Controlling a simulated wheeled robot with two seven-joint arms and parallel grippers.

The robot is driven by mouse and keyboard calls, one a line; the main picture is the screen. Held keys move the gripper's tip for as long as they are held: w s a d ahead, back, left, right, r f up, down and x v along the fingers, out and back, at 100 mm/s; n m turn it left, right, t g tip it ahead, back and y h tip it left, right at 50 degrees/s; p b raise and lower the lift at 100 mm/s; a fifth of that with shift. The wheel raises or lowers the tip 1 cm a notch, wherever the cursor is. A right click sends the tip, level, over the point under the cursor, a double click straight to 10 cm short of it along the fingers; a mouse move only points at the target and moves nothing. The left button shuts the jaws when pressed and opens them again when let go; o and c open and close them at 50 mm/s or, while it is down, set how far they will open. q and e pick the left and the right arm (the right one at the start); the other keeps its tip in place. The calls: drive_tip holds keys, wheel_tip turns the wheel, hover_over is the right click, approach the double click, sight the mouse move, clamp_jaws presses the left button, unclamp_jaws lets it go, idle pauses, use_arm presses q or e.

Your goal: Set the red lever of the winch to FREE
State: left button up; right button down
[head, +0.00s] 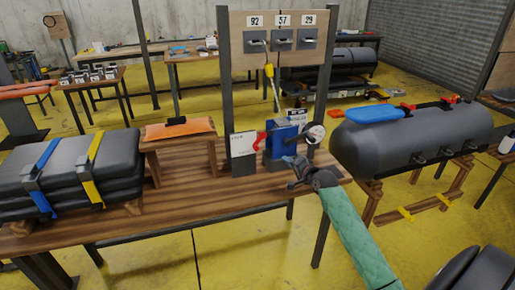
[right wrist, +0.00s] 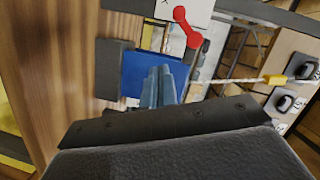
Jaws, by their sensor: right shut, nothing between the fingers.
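The winch (head: 283,142) has a blue body and stands on the wooden bench in the head view. Its red lever (head: 261,138) sits on the left side, by a white label plate. The right wrist view shows the red lever (right wrist: 187,27) at the top and the blue winch body (right wrist: 145,73) below it. My right gripper (head: 290,161) is in front of the winch, shut and empty. Its fingertips (right wrist: 160,70) overlap the blue body in the wrist view, apart from the lever. I cannot tell whether they touch the body. My left gripper is not in view.
A board with numbered switches (head: 281,40) stands behind the winch, with a yellow piece (head: 269,70) on a line hanging down. The bench front (head: 180,205) is clear.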

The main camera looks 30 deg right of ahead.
sight(259, 142)
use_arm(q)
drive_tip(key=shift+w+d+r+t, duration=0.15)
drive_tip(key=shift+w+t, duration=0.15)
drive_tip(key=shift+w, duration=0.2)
use_arm(e)
wheel_tip(259, 142, up, 2)
drive_tip(key=m+t, duration=0.1)
drive_tip(key=m, duration=0.1)
drive_tip(key=shift+d+m, duration=0.15)
drive_tip(key=shift+m, duration=0.15)
drive_tip(key=shift+s+r, duration=0.1)
